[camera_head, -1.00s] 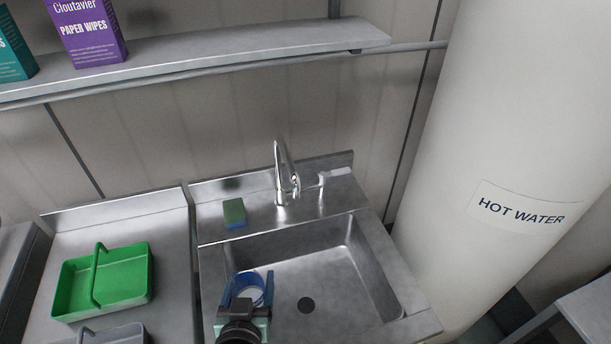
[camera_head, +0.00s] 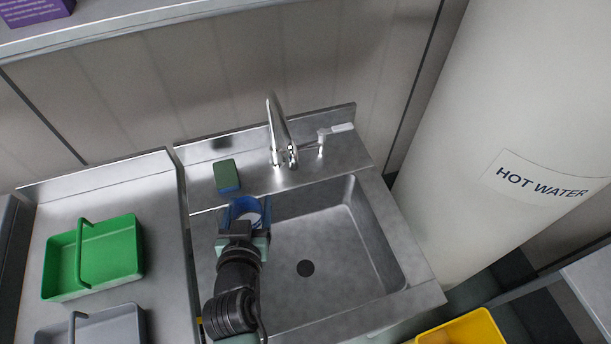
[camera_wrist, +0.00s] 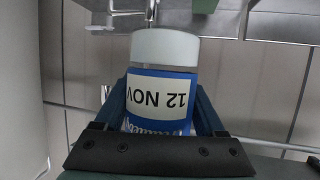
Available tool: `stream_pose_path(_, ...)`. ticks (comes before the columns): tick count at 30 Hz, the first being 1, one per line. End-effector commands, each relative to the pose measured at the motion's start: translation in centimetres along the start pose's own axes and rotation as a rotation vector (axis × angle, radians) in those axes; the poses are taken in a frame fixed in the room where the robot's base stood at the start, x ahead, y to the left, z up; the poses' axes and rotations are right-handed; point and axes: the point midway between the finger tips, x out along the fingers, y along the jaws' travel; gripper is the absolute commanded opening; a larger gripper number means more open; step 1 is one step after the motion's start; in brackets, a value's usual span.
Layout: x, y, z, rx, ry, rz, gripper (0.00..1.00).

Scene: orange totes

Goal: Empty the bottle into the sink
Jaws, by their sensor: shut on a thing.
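My gripper (camera_head: 243,218) is shut on the bottle (camera_head: 240,206), at the back left of the sink (camera_head: 345,235) near its rim. The bottle has a blue body and a pale part. In the wrist view, the bottle (camera_wrist: 160,112) sits between the fingers of my gripper (camera_wrist: 163,115). Its white end points up in that picture, and its "12 NOV" label reads upside down. I cannot tell its tilt for sure. No liquid is seen leaving it. The sink basin looks empty, with a dark round drain.
A tap (camera_head: 279,135) stands behind the basin. A green and blue sponge (camera_head: 227,175) lies on the back ledge. A green caddy (camera_head: 125,250) and a grey caddy (camera_head: 120,325) stand on the left counter. A white hot water tank (camera_head: 490,110) rises on the right.

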Motion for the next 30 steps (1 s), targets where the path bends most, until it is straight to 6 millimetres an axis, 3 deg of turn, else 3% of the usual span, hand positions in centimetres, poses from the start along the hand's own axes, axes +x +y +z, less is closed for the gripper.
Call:
stream_pose_path(11, -0.3, 0.1, -0.6, 0.101, -0.029, -0.042, 0.14)
stream_pose_path(30, -0.6, 0.5, -1.7, 0.441, -0.124, -0.182, 0.14)
